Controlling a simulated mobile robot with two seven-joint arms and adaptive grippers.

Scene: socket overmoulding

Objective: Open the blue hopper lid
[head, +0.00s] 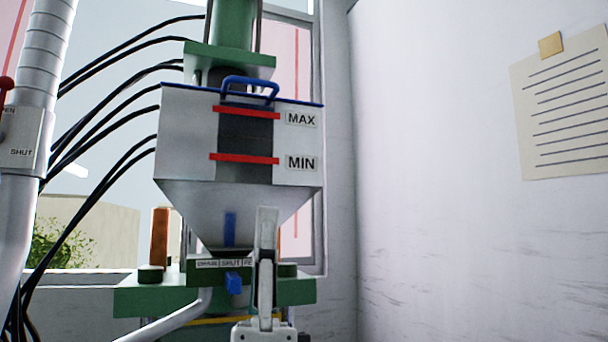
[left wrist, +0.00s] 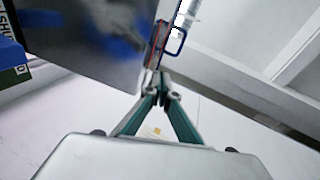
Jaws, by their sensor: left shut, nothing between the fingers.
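The hopper (head: 188,135) is a pale metal box with a tapered lower part and a dark level window. Its blue lid (head: 305,103) lies flat along the top rim, seen nearly edge-on, with a blue loop handle (head: 250,83) standing on it. My left gripper (head: 267,212) points upward in front of the hopper's lower cone, well below the lid; its fingers are together and empty. In the left wrist view the fingertips (left wrist: 162,80) meet, with the blue handle (left wrist: 177,40) beyond them and the hopper wall (left wrist: 90,30) at left. My right gripper is out of view.
A green machine frame (head: 228,62) rises behind the hopper. Black cables (head: 110,110) and a thick grey pipe (head: 42,60) stand at left. A blue valve (head: 233,283) with a SHUT label sits below the hopper. The white wall (head: 440,200) at right leaves clear space.

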